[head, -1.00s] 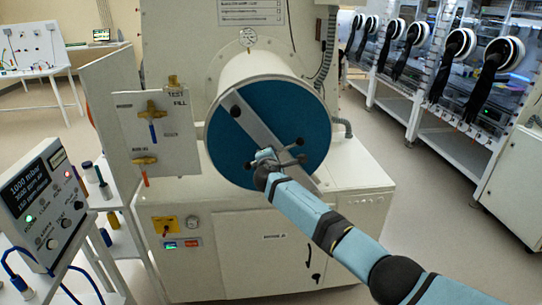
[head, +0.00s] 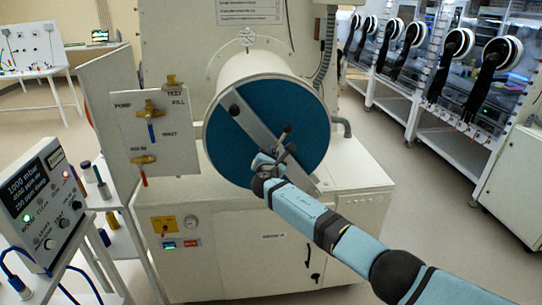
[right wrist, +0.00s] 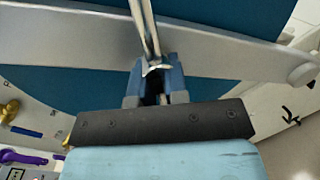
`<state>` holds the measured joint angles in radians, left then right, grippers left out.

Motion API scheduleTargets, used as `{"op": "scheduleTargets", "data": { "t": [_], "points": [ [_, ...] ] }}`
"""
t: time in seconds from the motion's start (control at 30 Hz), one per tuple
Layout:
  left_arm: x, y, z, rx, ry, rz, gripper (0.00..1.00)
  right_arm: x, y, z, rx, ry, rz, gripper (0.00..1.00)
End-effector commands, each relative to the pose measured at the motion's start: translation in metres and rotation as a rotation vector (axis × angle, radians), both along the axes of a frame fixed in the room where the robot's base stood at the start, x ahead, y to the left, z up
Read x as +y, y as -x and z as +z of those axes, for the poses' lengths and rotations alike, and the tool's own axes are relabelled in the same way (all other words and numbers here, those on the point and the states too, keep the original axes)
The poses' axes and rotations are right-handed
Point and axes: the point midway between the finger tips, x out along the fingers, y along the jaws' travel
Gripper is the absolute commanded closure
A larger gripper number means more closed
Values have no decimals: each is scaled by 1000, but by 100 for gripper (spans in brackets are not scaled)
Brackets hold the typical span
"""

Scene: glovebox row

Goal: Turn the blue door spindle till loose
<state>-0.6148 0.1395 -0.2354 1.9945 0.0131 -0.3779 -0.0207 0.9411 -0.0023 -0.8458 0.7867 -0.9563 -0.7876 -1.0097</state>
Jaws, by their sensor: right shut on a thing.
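The round blue door (head: 232,153) closes the end of the white cylinder in the head view, with a grey bar (head: 253,122) slanting across it. The spindle with its dark-knobbed handle arms (head: 286,129) sits at the middle of the bar, partly hidden by my right gripper. My right gripper (head: 262,160) is at the spindle, shut on one metal handle arm. In the right wrist view its fingers (right wrist: 154,80) close around this rod (right wrist: 146,28) in front of the grey bar. My left gripper is not in view.
A valve panel (head: 125,133) with brass taps stands left of the door. A pressure display (head: 42,205) with blue cables is at the lower left. A white cabinet (head: 235,260) stands below. Gloved boxes (head: 440,70) line the right, with clear floor before them.

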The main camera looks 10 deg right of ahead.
Motion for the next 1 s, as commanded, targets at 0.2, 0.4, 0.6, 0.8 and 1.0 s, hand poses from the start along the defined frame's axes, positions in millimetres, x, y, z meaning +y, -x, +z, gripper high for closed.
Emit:
{"op": "scheduleTargets", "data": {
  "t": [0.2, 0.4, 0.6, 0.8, 1.0],
  "points": [
    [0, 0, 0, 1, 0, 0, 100, -1, -1, 4, -5, 19, 0, 100],
    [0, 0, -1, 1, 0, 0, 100, -1, -1, 4, -6, 20, -1, 100],
    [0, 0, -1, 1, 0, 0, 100, -1, -1, 3, -4, 17, 0, 61],
    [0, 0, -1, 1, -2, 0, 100, 0, 0, 2, -2, 16, 0, 61],
    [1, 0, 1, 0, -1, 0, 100, 3, 10, 0, -2, 14, 3, 61]
  ]
}}
